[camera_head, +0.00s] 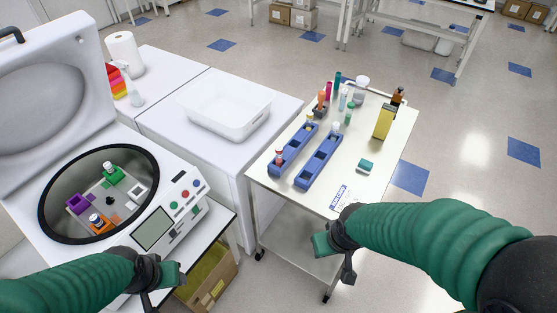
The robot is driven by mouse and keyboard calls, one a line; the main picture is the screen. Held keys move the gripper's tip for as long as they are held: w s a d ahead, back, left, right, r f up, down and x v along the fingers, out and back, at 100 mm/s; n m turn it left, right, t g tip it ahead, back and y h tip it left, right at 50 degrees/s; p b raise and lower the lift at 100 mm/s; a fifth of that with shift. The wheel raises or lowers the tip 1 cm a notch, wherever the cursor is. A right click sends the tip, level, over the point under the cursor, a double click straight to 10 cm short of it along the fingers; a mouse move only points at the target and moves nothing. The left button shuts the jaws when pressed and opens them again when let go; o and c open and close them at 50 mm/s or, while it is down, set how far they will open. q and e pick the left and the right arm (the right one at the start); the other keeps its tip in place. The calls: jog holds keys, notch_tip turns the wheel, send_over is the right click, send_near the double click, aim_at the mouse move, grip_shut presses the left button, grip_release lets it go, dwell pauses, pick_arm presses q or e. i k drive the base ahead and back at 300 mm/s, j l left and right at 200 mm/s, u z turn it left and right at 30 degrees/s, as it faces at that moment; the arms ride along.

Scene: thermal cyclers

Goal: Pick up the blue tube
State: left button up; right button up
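Several coloured tubes stand at the far end of the white cart (385,146). A teal-blue tube (337,80) stands at the back of the group, and a pale bluish tube (343,98) is in front of it; I cannot tell which is the blue tube. An orange tube (321,100), a magenta tube (328,90) and a green tube (349,112) are close by. My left gripper (162,284) is over the front of the centrifuge. My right gripper (336,256) is in front of the cart's near edge. Both are away from the tubes and hold nothing visible; their finger opening is unclear.
Two blue racks (318,162) lie on the cart, with a yellow box (384,121) and a small teal block (366,165) to the right. An open centrifuge (152,230) stands left. A white tub (225,107) is on the bench between. The cart's near right corner is mostly clear.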

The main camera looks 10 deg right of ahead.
aim_at(94, 218)
jog(key=u, duration=1.25)
jog(key=i+j+u, duration=0.2)
jog(key=j+u, duration=0.15)
jog(key=j, duration=0.25)
jog(key=i, duration=0.05)
